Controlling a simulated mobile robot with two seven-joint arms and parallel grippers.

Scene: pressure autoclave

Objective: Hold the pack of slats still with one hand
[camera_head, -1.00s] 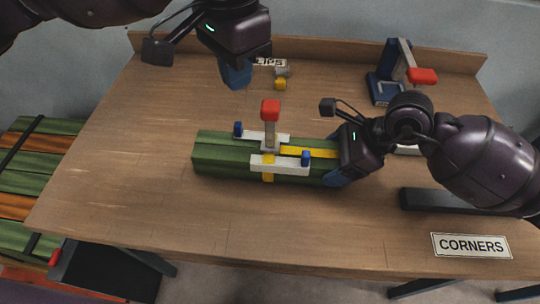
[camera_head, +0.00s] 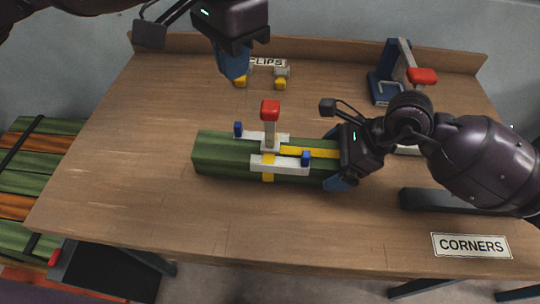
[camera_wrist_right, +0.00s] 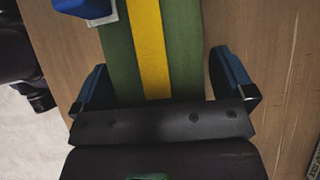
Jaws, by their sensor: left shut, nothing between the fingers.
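The pack of slats (camera_head: 215,160) is a green bundle lying lengthwise on the table, with a yellow strap (camera_head: 320,152) along its top. A white clamp-like piece (camera_head: 280,166) with blue knobs and a red-topped post (camera_head: 270,112) sits across it. My left gripper (camera_head: 233,72) is shut and empty above the back of the table, apart from the pack.
Small yellow-and-grey clips (camera_head: 280,80) sit by the CLIPS label (camera_head: 268,62) near my left gripper. A blue device with a red handle (camera_head: 422,76) stands back right. A CORNERS label (camera_head: 472,246) is front right. The table's front left is clear.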

